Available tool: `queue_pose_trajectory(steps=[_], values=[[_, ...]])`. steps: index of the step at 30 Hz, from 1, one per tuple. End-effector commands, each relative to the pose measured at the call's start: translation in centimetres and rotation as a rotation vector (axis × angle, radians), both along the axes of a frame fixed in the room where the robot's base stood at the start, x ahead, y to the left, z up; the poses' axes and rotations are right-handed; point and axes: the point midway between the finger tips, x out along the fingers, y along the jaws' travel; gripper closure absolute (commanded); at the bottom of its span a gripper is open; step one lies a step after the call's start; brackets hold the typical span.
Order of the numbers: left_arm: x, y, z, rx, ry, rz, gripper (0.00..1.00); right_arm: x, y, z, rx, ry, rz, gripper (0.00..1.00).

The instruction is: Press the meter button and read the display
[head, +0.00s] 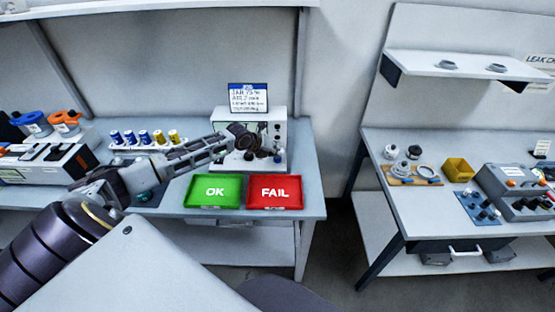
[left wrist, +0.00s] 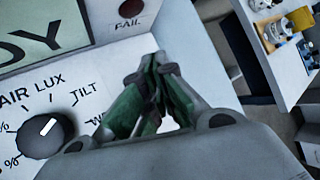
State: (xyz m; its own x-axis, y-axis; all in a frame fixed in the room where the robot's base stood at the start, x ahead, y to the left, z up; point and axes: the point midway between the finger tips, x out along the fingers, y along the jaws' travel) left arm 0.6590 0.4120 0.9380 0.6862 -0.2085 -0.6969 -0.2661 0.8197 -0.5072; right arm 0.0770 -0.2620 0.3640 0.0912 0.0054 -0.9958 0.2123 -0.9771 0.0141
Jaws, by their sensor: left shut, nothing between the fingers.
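The white meter box (head: 281,140) stands at the back of the left bench with a handwritten card on top. My left gripper (head: 241,137) is in front of its face and hides part of it. In the left wrist view, the left gripper (left wrist: 158,68) is shut and empty close to the meter's panel. The pale green display (left wrist: 45,30) shows only large letters ending in "DY"; the rest is cut off. A dark red lamp (left wrist: 131,8) sits above the word "FAIL". A dark dial (left wrist: 42,136) sits among labels "AIR", "LUX" and "TILT". I cannot make out the button. My right gripper is not in view.
A green OK tray (head: 214,204) and a red FAIL tray (head: 274,204) lie in front of the meter. A rack of blue and yellow cylinders (head: 145,146) stands left. A second bench (head: 420,215) with instruments is at right, across a floor gap.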

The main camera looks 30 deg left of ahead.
Motion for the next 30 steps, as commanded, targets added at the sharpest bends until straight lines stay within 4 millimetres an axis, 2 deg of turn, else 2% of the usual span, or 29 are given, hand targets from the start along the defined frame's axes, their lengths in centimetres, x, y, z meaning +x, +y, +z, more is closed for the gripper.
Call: queue_pose_trajectory(steps=[30], values=[[-0.03,0.0,-0.83,0.0,0.001,0.0,1.0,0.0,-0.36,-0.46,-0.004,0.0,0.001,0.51]])
